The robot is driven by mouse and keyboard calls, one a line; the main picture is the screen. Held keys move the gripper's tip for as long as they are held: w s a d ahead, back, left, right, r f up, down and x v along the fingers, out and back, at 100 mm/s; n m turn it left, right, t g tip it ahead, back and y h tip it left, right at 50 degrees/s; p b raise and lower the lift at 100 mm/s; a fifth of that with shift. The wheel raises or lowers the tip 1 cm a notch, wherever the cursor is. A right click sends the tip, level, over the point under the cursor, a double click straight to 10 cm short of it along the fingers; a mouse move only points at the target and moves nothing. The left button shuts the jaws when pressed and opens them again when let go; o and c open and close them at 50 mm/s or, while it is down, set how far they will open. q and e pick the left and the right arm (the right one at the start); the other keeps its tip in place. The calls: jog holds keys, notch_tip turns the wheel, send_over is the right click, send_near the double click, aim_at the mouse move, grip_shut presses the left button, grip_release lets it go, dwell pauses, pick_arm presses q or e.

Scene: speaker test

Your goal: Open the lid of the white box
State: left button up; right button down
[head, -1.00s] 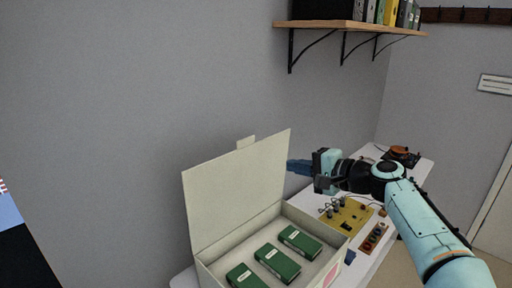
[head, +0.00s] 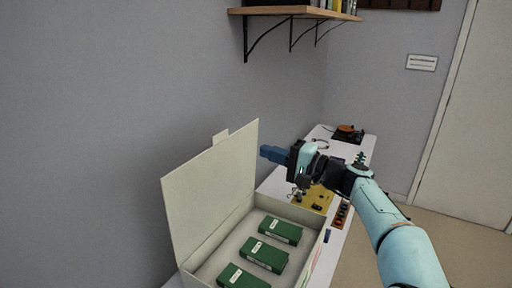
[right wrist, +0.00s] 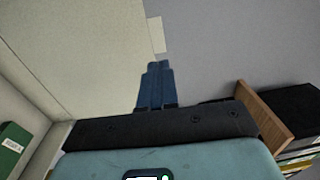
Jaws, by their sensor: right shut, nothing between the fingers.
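The white box (head: 314,216) stands on the table with its lid (head: 207,187) raised upright, a little tilted back, and a small tab (head: 220,137) on the lid's top edge. Three green packs (head: 264,256) lie inside the box. My right gripper (head: 264,153) is shut and empty, its blue fingers at the upper right edge of the lid. In the right wrist view the shut fingers (right wrist: 155,84) lie in front of the lid (right wrist: 75,60), near its edge and tab (right wrist: 155,34); whether they touch it I cannot tell. My left gripper is out of view.
The table (head: 301,165) runs back behind the box, with a yellow board (head: 317,198), a strip of coloured knobs (head: 341,214) and a dark device with an orange top (head: 348,131). A wall shelf (head: 290,12) hangs above. Floor is free at the right.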

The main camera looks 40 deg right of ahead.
aim_at(220, 136)
pick_arm(q)
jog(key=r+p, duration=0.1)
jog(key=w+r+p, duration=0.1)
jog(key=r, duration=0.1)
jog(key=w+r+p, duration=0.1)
jog(key=p, duration=0.1)
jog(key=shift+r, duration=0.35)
pick_arm(e)
jog(key=x, duration=1.2)
jog(key=shift+w+a, duration=0.1)
jog(key=shift+w, duration=0.15)
jog(key=shift+w+a, duration=0.1)
jog(key=shift+w, duration=0.05)
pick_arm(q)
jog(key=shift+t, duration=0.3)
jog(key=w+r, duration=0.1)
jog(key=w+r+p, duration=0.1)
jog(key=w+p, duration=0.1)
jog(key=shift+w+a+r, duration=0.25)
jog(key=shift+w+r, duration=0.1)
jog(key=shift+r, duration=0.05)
pick_arm(e)
jog(key=x, duration=1.1)
jog(key=shift+w+f, duration=0.4)
jog(key=shift+f, duration=0.05)
jog(key=shift+a, duration=0.1)
